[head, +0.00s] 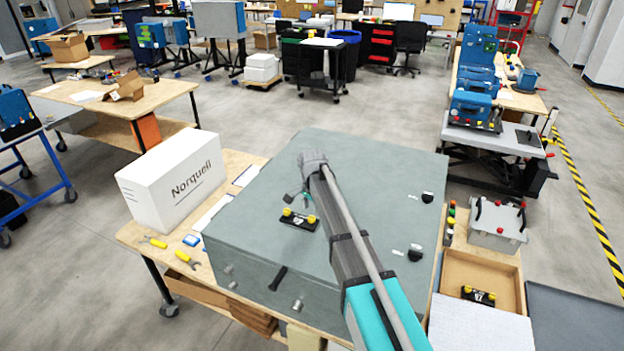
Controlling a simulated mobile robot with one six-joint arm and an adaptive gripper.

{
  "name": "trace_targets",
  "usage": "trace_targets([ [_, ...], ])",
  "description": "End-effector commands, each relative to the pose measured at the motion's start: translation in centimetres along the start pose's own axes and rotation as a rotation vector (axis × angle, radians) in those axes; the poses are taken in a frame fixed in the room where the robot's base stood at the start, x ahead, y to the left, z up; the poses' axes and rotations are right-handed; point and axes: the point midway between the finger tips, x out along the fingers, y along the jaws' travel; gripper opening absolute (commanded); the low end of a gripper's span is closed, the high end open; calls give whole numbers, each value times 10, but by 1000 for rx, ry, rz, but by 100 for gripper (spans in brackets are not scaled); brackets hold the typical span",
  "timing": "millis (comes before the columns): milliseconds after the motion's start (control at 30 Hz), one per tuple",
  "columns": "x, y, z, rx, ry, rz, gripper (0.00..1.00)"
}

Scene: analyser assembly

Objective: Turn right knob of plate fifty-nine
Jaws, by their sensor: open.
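A small black plate (299,219) with two yellow knobs lies on top of the large grey analyser housing (385,165). Its right knob (311,219) and left knob (287,212) both show. A pale label sits between them, but its number is too small to read. My gripper (299,198) is open and empty, just above and behind this plate in the picture, and appears apart from the knobs. A second black plate (478,296) with yellow knobs lies in a wooden tray (507,281) at the right; its number is also unclear.
A white Norquell box (172,180) and yellow-handled tools (187,260) are on the bench left of the housing. Black fittings (427,197) stand on the housing's right side. A grey box with red knobs (497,228) is behind the tray. The housing's top is mostly clear.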

Motion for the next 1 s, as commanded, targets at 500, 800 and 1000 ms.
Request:
trace_targets([
  [500,-47,0,0,-1,0,0,71],
  [800,-72,0,0,-1,0,0,71],
  [1000,-87,0,0,-1,0,0,71],
])
